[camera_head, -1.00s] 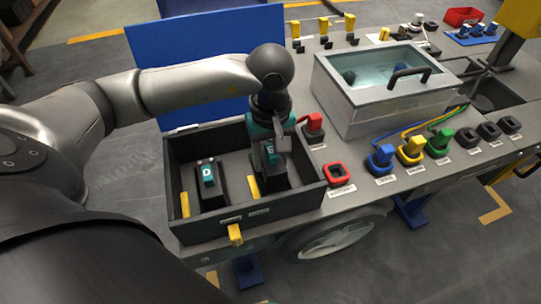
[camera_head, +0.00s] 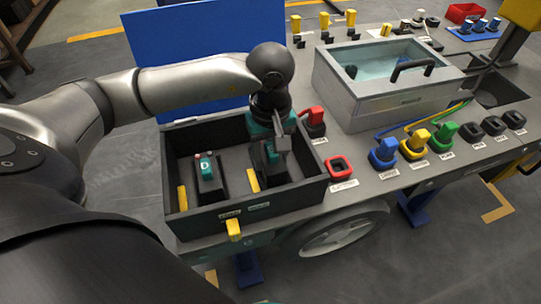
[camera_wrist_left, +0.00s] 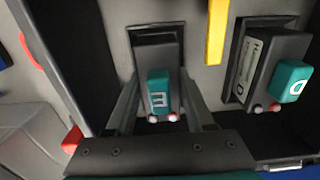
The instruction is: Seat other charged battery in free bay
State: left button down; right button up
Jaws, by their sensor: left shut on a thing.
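My left gripper (camera_head: 277,158) reaches down into the right half of a black open box (camera_head: 222,218). It is shut on the dark battery with the teal E handle, which also shows between the two fingers in the left wrist view (camera_wrist_left: 158,92). The E battery is at a dark bay in the box floor; I cannot tell how deep it sits. The gripper hides most of it in the head view. The battery with the teal D handle (camera_head: 206,168) stands in the left half of the box, apart from the gripper. My right gripper is not in view.
Yellow strips (camera_head: 182,198) lie beside the batteries, and a yellow latch (camera_head: 234,230) is on the box front. A red connector (camera_head: 315,118) and a red-rimmed socket (camera_head: 340,167) are close on the right. Blue, yellow and green plugs (camera_head: 415,140) and a clear-lidded case (camera_head: 385,85) lie farther right.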

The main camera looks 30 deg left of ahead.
pick_arm(q)
jog(key=shift+f, duration=0.3)
jog(key=shift+c, duration=1)
grip_release()
jog(key=shift+f, duration=0.1)
jog(key=shift+s, duration=0.1)
jog(key=shift+a, duration=0.1)
jog(key=r+p, duration=0.2)
jog(key=r, duration=0.3)
jog(key=r+p, duration=0.2)
jog(key=r, duration=0.3)
jog(key=r+p, duration=0.2)
jog(key=r, duration=0.4)
jog(key=shift+w+d, duration=0.2)
jog(key=shift+d, duration=0.05)
jog(key=shift+r, duration=0.1)
